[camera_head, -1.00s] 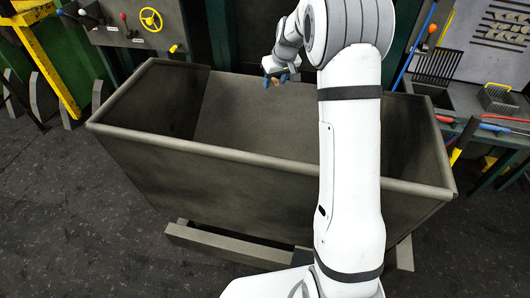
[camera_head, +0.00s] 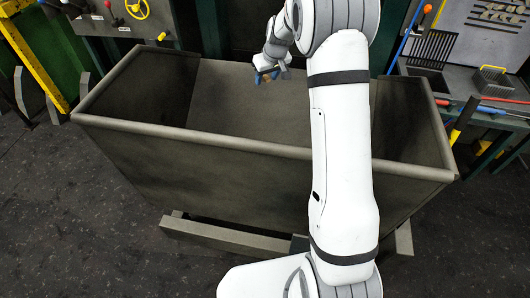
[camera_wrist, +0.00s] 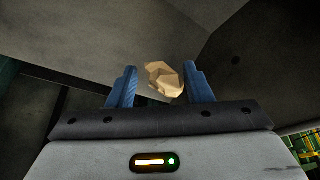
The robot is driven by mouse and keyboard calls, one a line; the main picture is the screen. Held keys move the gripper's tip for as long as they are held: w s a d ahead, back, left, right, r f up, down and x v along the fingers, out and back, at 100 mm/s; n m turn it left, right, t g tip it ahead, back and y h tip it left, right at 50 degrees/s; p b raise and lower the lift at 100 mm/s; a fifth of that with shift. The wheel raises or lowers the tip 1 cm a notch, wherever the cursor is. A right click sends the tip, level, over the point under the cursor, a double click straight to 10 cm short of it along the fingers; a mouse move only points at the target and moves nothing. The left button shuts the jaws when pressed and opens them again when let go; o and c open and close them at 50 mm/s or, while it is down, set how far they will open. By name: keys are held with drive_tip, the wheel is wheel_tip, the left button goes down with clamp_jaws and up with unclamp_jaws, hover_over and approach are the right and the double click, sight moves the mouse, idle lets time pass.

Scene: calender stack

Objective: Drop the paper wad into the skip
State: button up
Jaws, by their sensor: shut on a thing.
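The skip (camera_head: 250,190) is a large dark grey open-topped bin with a rounded rim, in the middle of the head view. My gripper (camera_head: 268,78) is over the skip's opening towards its far side. In the wrist view my gripper (camera_wrist: 163,85) has two blue fingers on either side of the paper wad (camera_wrist: 165,79), a crumpled tan lump. My gripper is shut on it. In the head view the wad (camera_head: 267,80) is a small brownish patch between the fingers. Grey skip walls fill much of the wrist view behind it.
A control panel with a yellow handwheel (camera_head: 137,8) stands behind the skip at left. A yellow frame (camera_head: 36,60) is at the far left. A bench with a wire basket (camera_head: 493,82) and tools stands at right. Dark floor lies open at front left.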

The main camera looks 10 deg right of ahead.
drive_tip(key=o, duration=1.3)
drive_tip(key=b+v, duration=0.2)
drive_tip(key=v, duration=0.6)
drive_tip(key=s+a+r+m, duration=0.1)
drive_tip(key=s+r, duration=0.2)
drive_tip(key=s, duration=0.7)
drive_tip(key=s+a+r+m, duration=0.1)
drive_tip(key=s+r, duration=0.2)
drive_tip(key=s, duration=0.6)
drive_tip(key=shift+m+g+h, duration=0.4)
drive_tip(key=shift+m+h, duration=0.2)
drive_tip(key=shift+m, duration=0.1)
drive_tip(key=s+f, duration=0.1)
drive_tip(key=s, duration=0.5)
drive_tip(key=s+f, duration=0.1)
drive_tip(key=s, duration=0.6)
drive_tip(key=s+f, duration=0.1)
drive_tip(key=s, duration=0.5)
drive_tip(key=shift+s+f, duration=0.15)
drive_tip(key=shift+s, duration=0.15)
